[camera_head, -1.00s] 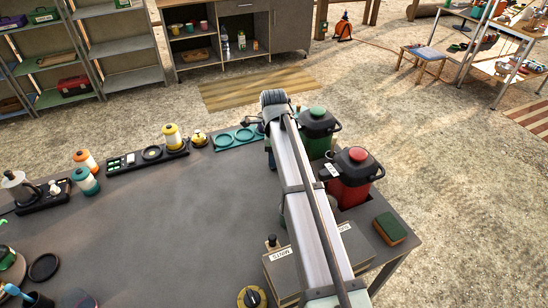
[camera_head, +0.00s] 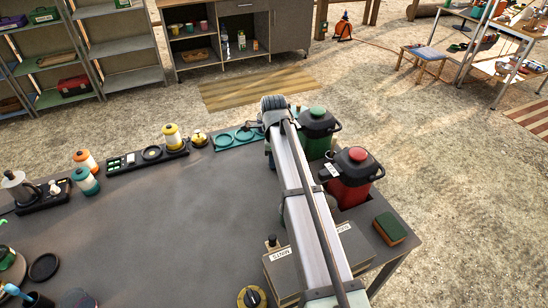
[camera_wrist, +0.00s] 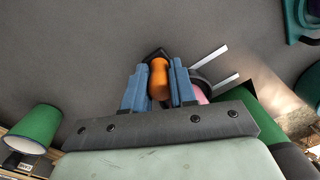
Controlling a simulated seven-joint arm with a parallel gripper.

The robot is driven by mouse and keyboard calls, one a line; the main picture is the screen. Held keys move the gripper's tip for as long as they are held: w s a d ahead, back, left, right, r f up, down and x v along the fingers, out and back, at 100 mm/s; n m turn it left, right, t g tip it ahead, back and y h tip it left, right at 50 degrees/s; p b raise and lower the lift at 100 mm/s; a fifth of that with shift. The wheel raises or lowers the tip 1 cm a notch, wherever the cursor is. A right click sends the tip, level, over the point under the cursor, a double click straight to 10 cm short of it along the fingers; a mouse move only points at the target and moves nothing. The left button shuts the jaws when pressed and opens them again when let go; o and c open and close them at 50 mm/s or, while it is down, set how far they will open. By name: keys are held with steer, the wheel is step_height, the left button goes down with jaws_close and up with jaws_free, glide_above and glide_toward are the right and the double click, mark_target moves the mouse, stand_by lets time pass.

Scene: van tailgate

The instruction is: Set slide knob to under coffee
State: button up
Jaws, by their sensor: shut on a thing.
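In the wrist view, an orange knob (camera_wrist: 158,80) stands between the two blue fingers of my gripper (camera_wrist: 158,88). The fingers are shut on it. A dark part shows around and behind the knob, and two pale bars stick out to its right. In the head view my arm hides the gripper and the knob. A green pot (camera_head: 317,122) and a red pot (camera_head: 351,178) with dark lids stand at the table's right side, just right of my arm. I cannot read any coffee label.
Boxes, one labelled MINTS (camera_head: 283,262), and a yellow dial (camera_head: 250,298) are at the table's front right. A green-topped sponge (camera_head: 390,228) lies at the right edge. A teal tray (camera_head: 237,138) and a black tray (camera_head: 147,156) line the back edge. The table's middle is clear.

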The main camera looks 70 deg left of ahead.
jaws_close()
steer(key=shift+a, duration=2)
steer(key=o, duration=0.8)
jaws_free()
steer(key=shift+d+r, duration=0.1)
